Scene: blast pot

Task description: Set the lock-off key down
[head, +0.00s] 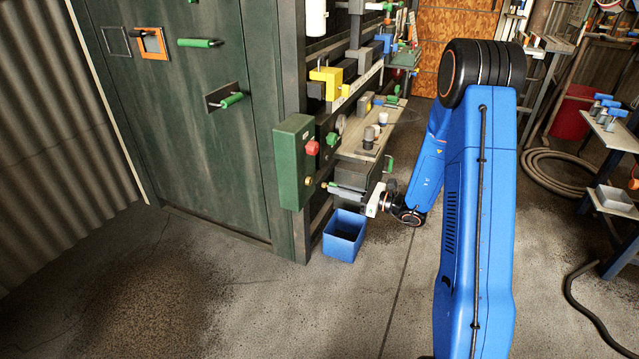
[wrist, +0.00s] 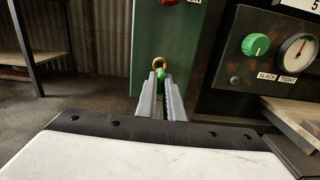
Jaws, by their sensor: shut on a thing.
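The lock-off key (wrist: 160,73) shows as a small green piece between my fingertips in the wrist view. My gripper (wrist: 161,84) is shut on it, and the fingers hide part of it. A brass ring (wrist: 158,62) of a lock on the green control box (wrist: 176,40) shows just beyond the key. In the head view my gripper (head: 334,187) is level with and to the right of the brass lock (head: 308,182) on the green box (head: 293,165). A small gap seems to lie between them.
A blue open bin (head: 343,252) stands on the floor below my gripper. A red button (head: 312,148) sits above the lock. A panel with a green knob (wrist: 255,45) and a gauge (wrist: 297,52) is on the right in the wrist view. A bench (head: 365,140) stands behind.

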